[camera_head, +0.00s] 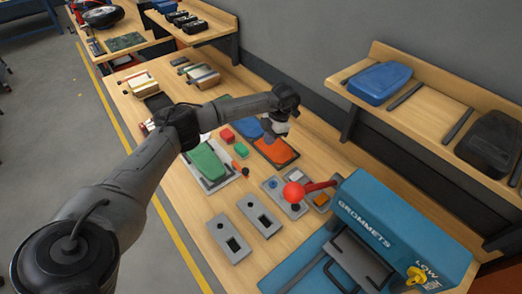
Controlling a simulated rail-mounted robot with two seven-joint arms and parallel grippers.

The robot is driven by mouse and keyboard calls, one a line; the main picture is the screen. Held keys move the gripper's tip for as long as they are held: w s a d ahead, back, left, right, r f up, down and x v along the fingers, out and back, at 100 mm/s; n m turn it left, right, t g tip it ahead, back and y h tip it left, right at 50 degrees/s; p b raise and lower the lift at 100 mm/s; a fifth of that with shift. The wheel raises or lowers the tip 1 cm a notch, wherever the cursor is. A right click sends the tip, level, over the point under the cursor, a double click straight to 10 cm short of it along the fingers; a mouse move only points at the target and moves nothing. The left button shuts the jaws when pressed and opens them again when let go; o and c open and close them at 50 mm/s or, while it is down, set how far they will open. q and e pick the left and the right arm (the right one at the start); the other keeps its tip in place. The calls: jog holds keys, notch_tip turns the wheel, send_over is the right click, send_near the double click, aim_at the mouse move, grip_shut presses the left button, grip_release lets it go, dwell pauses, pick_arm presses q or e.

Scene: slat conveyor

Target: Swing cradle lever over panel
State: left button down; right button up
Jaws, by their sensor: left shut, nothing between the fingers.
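A green panel (207,162) lies on a light grey cradle plate in the middle of the bench. A small dark lever with an orange-red tip (237,166) sits at the right edge of that plate, beside the panel and not across it. My left arm reaches in from the left, over the bench. My left gripper (270,135) points down, shut and empty, above the blue and orange pieces, to the right of the lever and apart from it. Its fingertips are small and partly hard to make out. My right gripper is not in view.
A blue press (375,225) with a red ball handle (293,192) stands at the front right. Grey slotted plates (231,238) lie before it. An orange piece (277,151) and small red and green blocks lie near the cradle. A wall shelf (420,110) overhangs the right.

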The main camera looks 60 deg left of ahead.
aim_at(248, 170)
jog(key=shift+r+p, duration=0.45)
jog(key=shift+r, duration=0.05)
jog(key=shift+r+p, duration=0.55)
pick_arm(q)
jog(key=s+f, duration=0.7)
jog(key=f, duration=0.2)
jog(key=shift+a+f, duration=0.15)
jog(key=shift+f, duration=0.05)
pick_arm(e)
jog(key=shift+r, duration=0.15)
pick_arm(q)
jog(key=shift+s+d+m+y+p, duration=0.2)
jog(key=shift+s+m, duration=0.15)
jog(key=shift+m, duration=0.15)
jog(key=shift+s+d+m+y+p, duration=0.1)
jog(key=shift+s+m+p, duration=0.15)
jog(key=shift+m, duration=0.25)
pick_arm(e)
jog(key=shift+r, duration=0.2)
pick_arm(q)
jog(key=shift+s, duration=0.2)
